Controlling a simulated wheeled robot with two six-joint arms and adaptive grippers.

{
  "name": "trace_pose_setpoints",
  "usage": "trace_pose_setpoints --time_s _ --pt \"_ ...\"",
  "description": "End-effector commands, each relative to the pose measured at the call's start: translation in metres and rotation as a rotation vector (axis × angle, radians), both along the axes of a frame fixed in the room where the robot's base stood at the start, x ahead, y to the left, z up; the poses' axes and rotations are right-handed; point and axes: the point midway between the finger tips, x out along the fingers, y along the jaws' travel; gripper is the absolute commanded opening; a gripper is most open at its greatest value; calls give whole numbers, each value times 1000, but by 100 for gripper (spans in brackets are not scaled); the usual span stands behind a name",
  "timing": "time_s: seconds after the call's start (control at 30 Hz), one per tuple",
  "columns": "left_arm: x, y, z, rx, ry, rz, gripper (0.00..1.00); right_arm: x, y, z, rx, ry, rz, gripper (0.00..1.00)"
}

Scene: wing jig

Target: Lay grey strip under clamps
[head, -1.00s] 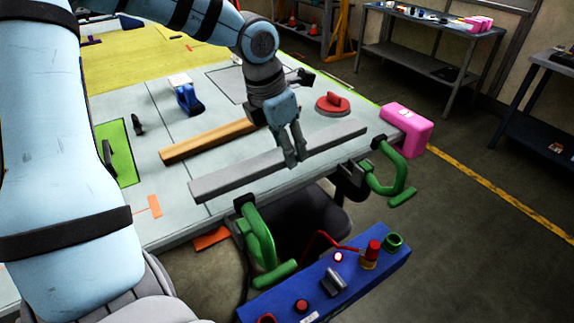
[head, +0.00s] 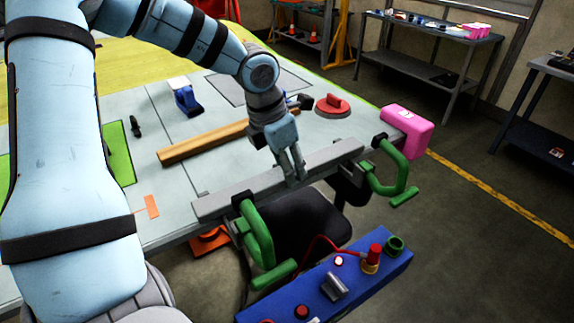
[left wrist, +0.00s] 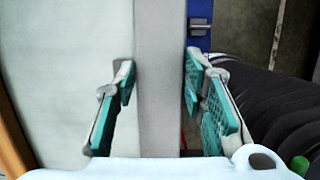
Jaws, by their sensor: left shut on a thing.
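The long grey strip (head: 235,195) lies along the front edge of the table. My left gripper (head: 297,180) is shut on it near its middle. In the left wrist view the strip (left wrist: 160,80) runs between the two teal-padded fingers (left wrist: 160,100). The left green clamp (head: 260,240) has its dark upper jaw in front of the strip's left part. The right green clamp (head: 392,165) stands by the strip's right end. I cannot tell whether the strip touches the table or is under either jaw. My right gripper is not in view.
A wooden bar (head: 205,142) lies behind the strip. A red round handled piece (head: 333,105) and a pink block (head: 407,130) are at the right. A blue control box (head: 325,285) is in front of the table. A blue tool (head: 187,101) stands further back.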

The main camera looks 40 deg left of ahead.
Motion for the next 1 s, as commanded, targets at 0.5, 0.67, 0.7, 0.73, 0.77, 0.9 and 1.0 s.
trace_pose_setpoints --time_s 0.5,0.67,0.7,0.73,0.77,0.9,1.0 --pt "0 0 1 0 1 0 58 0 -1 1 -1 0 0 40" --pt "0 0 11 0 1 0 58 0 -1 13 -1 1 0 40" --pt "0 0 16 -1 1 0 58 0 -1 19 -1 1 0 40" --pt "0 0 20 0 1 0 58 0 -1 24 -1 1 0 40" --pt "-1 1 25 0 -4 1 58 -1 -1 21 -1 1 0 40" --pt "-12 3 65 1 -6 2 58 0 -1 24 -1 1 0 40" --pt "-20 6 93 2 -5 1 58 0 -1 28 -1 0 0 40"
